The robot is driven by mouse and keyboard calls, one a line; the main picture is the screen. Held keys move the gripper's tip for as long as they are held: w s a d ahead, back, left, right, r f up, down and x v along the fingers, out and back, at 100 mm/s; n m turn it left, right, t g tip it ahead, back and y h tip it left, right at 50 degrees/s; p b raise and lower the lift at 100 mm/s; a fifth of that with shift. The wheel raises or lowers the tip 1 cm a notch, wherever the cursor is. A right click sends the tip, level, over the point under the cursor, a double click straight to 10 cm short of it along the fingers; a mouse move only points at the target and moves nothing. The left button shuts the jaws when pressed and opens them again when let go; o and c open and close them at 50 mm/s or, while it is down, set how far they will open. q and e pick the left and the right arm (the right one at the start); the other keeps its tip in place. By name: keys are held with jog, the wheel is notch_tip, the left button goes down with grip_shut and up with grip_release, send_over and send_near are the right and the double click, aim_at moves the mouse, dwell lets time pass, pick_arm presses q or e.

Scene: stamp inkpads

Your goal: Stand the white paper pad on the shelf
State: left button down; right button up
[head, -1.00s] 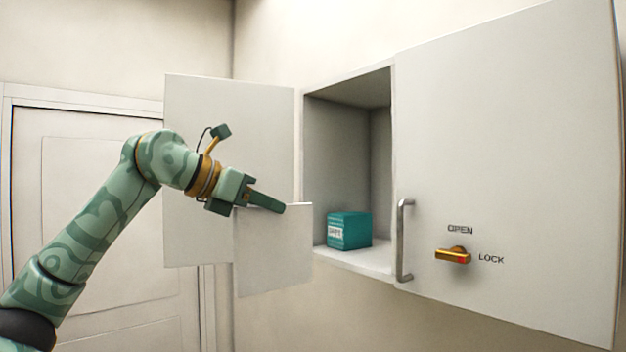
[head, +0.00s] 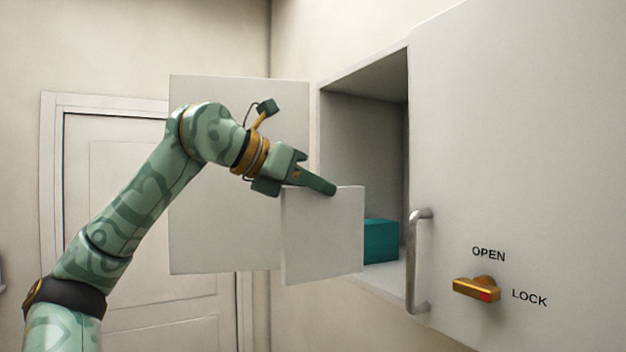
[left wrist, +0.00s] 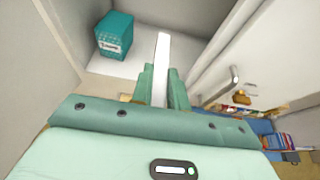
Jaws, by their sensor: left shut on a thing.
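The white paper pad (head: 323,237) hangs upright below my left gripper (head: 325,187), which is shut on its top edge. In the left wrist view the pad (left wrist: 162,62) shows edge-on between the fingers (left wrist: 160,88). The pad is in front of the open part of the wall cabinet. The shelf (head: 388,278) is the cabinet's floor, partly hidden behind the pad in the head view; the left wrist view shows it bare (left wrist: 135,68) beside the pad. My right gripper is not in view.
A teal box (head: 381,241) stands on the shelf, partly behind the pad in the head view. The left cabinet door (head: 225,230) is swung open. The right door (head: 520,130) is closed, with a metal handle (head: 415,262) and an orange latch (head: 477,289) marked OPEN and LOCK.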

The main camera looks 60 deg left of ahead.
pick_arm(q)
jog(key=w+d+f+p, duration=0.1)
jog(key=w+f+p, duration=0.1)
jog(key=w+p, duration=1.6)
jog(key=shift+w+d+f, duration=0.2)
jog(key=shift+w+d, duration=0.15)
jog(key=shift+w, duration=0.95)
jog(key=c, duration=1.3)
grip_release()
jog(key=shift+s, duration=0.1)
